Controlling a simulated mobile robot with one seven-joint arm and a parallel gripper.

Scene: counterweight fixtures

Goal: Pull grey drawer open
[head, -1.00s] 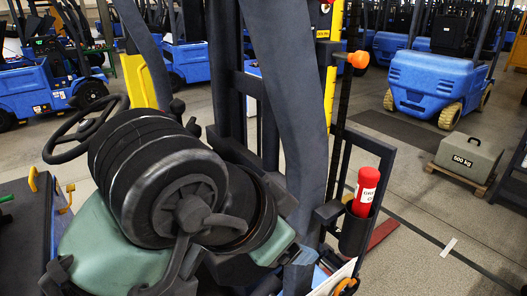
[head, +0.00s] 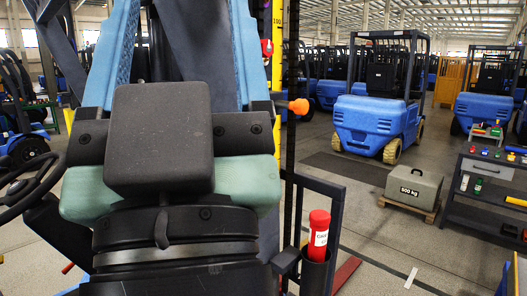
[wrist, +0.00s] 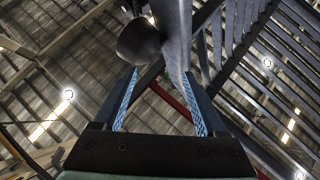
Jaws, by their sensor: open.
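The grey drawer (head: 486,152) sits under the top of a dark cart at the right edge of the head view. It looks small and shut, though its fine detail is hard to tell. My gripper (head: 181,35) is large in the left foreground, pointing upward, with its two blue fingers spread apart. It is far from the drawer. The wrist view shows the fingers (wrist: 158,92) open against the ceiling, with dark beams beyond; the drawer is not in that view.
The dark cart (head: 473,199) carries tools and bottles. A grey 500 kg weight (head: 414,190) rests on a pallet left of it. A blue forklift (head: 375,125) stands behind. A red cylinder (head: 319,228) sits in a holder nearby. Open floor lies between the holder and cart.

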